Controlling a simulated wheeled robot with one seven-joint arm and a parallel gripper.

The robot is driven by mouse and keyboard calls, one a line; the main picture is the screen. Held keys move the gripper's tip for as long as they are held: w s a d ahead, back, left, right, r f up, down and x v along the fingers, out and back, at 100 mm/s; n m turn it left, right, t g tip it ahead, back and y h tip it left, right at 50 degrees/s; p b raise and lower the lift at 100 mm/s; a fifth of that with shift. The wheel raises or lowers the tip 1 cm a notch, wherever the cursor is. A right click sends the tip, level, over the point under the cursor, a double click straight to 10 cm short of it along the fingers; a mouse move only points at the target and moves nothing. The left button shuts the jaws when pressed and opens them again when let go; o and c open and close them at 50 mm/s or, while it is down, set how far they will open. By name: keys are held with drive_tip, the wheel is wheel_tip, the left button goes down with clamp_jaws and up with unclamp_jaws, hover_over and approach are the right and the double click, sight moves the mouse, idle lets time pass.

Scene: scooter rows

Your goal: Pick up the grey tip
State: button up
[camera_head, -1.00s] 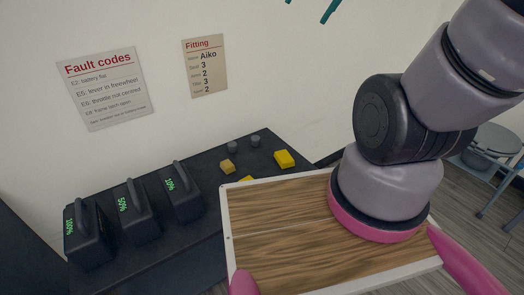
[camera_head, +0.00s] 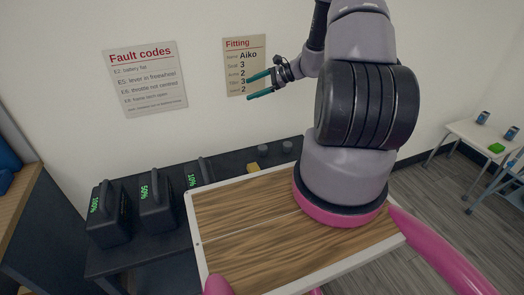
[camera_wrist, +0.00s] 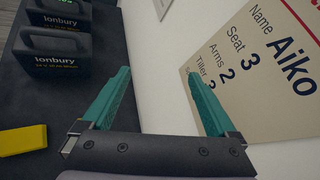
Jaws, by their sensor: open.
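Two small dark grey cylinders stand side by side near the back edge of the black bench, one on the left (camera_head: 263,149) and one on the right (camera_head: 287,147); they look like grey tips. I cannot tell which one the task names. Neither is seen in the wrist view. My gripper (camera_head: 256,86) is open and empty, raised in front of the wall above the bench, higher than the cylinders and up by the Fitting sign. Its teal fingers (camera_wrist: 158,75) are spread apart in the wrist view with only wall between them.
A tan block (camera_head: 252,167) lies near the cylinders. Black battery packs (camera_head: 109,213) stand on the bench's left. A yellow block (camera_wrist: 24,140) shows in the wrist view. My wooden tray top fills the front. The Fitting sign (camera_head: 245,68) hangs behind my gripper.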

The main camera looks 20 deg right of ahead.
drive_tip(key=d+f+m+t+h, duration=0.1)
drive_tip(key=d+f+m+t, duration=0.15)
drive_tip(key=f, duration=0.55)
drive_tip(key=d+f+m+t, duration=0.1)
drive_tip(key=d+f+m, duration=0.2)
drive_tip(key=f, duration=0.5)
drive_tip(key=m+t+h, duration=0.2)
drive_tip(key=m+h, duration=0.1)
drive_tip(key=m, duration=0.2)
approach(266, 149)
drive_tip(key=x, duration=0.4)
drive_tip(key=shift+w+a+r, duration=0.2)
drive_tip(key=shift+a, duration=0.05)
drive_tip(key=shift+m, duration=0.25)
drive_tip(key=x, duration=0.4)
drive_tip(key=shift+w+a+f, duration=0.1)
drive_tip(key=shift+w+f, duration=0.1)
drive_tip(key=shift+f, duration=0.15)
drive_tip(key=shift+w+d+x, duration=0.1)
drive_tip(key=shift+x, duration=1.4)
drive_tip(key=shift+w+d+x, duration=0.1)
drive_tip(key=shift+x, duration=1.4)
drive_tip(key=shift+r, duration=0.2)
drive_tip(key=c, duration=1.4)
drive_tip(key=shift+c, duration=0.2)
drive_tip(key=shift+r, duration=0.15)
